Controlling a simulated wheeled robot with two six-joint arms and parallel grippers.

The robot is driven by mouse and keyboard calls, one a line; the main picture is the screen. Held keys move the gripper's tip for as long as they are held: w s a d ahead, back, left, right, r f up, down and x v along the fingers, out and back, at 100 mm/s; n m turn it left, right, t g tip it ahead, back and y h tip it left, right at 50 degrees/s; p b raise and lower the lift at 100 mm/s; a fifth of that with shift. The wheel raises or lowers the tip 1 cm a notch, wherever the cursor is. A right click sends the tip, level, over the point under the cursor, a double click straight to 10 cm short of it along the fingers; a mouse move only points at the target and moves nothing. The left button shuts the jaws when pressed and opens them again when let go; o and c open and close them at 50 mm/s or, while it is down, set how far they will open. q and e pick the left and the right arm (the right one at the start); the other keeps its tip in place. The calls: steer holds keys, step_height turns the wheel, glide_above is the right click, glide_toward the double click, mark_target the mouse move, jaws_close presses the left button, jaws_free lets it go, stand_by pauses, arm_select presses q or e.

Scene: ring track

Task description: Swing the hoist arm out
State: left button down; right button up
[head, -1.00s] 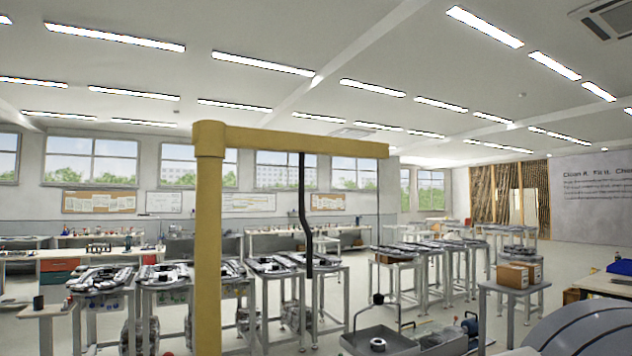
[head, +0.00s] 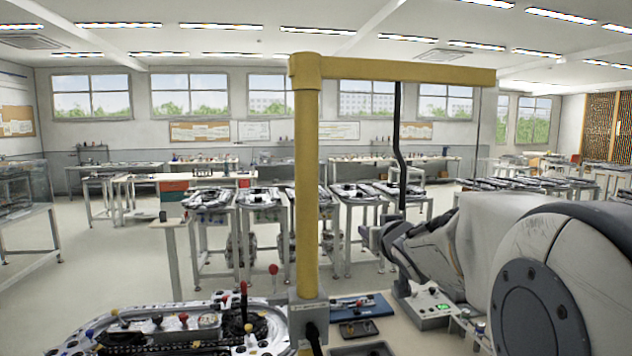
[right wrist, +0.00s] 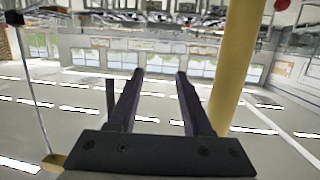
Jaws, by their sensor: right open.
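The yellow hoist has an upright post (head: 307,180) and a level arm (head: 410,70) that reaches to the right from its top. A bent black bar (head: 400,150) hangs from the arm, and a thin cable hangs near its end. My right gripper (head: 369,238) is beside the bar's lower end. In the right wrist view, my right gripper (right wrist: 160,75) is open with nothing visible between its fingers. There the black bar (right wrist: 110,97) shows just outside the left finger, and the post (right wrist: 238,65) stands right of the fingers. Contact cannot be told. My left gripper is out of view.
A ring-shaped track unit with coloured knobs (head: 120,335) lies left of the post's foot. A blue tray (head: 362,306) lies just right of it. Several workstations on white legs stand behind. Open floor (head: 110,270) lies to the left.

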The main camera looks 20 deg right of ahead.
mark_target(401, 188)
steer(key=s+d+r+m+t+h, duration=0.1)
steer(key=s+d+r+t+h, duration=0.1)
steer(key=d+r, duration=0.55)
steer(key=p+x, duration=0.3)
steer(key=x, duration=0.6)
steer(key=shift+w+d+f+p, duration=0.15)
steer(key=shift+w+d+p, duration=0.1)
steer(key=shift+p, duration=0.15)
steer(key=shift+w+d+f, duration=0.15)
steer(key=shift+w+d, duration=0.05)
steer(key=shift+w, duration=0.3)
jaws_close()
steer(key=shift+a, duration=0.1)
